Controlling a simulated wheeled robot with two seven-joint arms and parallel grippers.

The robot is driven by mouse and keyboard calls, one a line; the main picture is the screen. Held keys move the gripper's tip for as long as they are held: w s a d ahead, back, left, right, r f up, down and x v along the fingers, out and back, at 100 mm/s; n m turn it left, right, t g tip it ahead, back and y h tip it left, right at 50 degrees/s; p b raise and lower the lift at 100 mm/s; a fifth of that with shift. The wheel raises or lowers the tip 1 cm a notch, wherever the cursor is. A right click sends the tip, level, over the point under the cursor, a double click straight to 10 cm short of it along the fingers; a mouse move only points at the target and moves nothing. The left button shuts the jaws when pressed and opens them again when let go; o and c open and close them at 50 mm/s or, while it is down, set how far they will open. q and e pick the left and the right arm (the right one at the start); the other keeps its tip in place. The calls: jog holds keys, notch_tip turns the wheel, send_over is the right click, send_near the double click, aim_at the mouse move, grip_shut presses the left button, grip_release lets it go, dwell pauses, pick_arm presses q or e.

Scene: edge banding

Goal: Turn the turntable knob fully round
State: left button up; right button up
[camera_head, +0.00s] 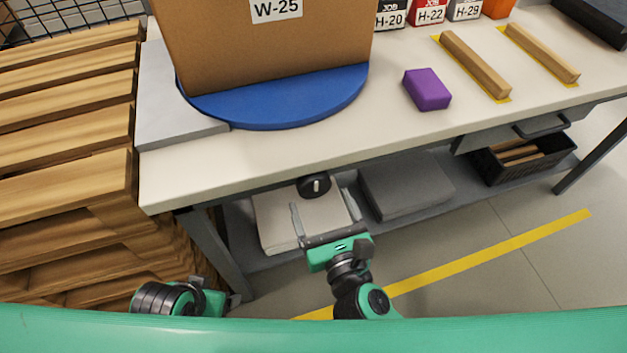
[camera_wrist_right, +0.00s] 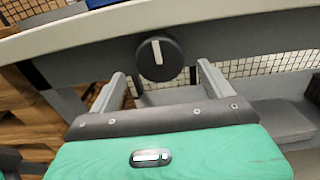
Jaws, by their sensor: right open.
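The knob (camera_head: 314,186) is round and black with a white pointer line, on the table's front edge below the blue turntable (camera_head: 290,106). In the right wrist view the knob (camera_wrist_right: 159,59) faces me, and its line is close to upright. My right gripper (camera_head: 325,210) is open in front of the knob. In the right wrist view its fingers (camera_wrist_right: 160,82) lie one on each side, with gaps between them and the knob. A cardboard box marked W-25 (camera_head: 265,52) stands on the turntable. My left arm shows at the lower left, but its fingertips are not clearly visible.
The white table (camera_head: 400,135) holds a purple block (camera_head: 427,89) and two wooden bars (camera_head: 475,65) to the right. Stacked pallets (camera_head: 70,110) stand close on the left. Below the table, a shelf bears a white stack (camera_head: 285,225), a grey slab (camera_head: 405,185) and a black crate (camera_head: 520,160).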

aim_at(317, 191)
pick_arm(q)
jog(key=shift+f, duration=0.15)
pick_arm(e)
jog(key=shift+x, duration=2.85)
jog(key=c, duration=0.9)
jog(key=shift+c, duration=0.2)
pick_arm(q)
jog(key=shift+w, duration=0.1)
pick_arm(e)
jog(key=n+p, duration=0.3)
jog(key=p, duration=0.2)
jog(key=shift+d+r, duration=0.1)
jog(key=shift+r, duration=0.1)
jog(key=n+p, duration=0.3)
jog(key=p, duration=0.2)
jog(key=shift+f+n, duration=0.15)
jog(key=shift+n, duration=0.25)
pick_arm(q)
jog(key=s+f+g, duration=0.1)
jog(key=f, duration=1.1)
jog(key=s+a+f+g, duration=0.1)
jog(key=s+f, duration=0.1)
jog(key=f, duration=1.1)
jog(key=shift+s+a, duration=0.15)
jog(key=shift+s, duration=0.1)
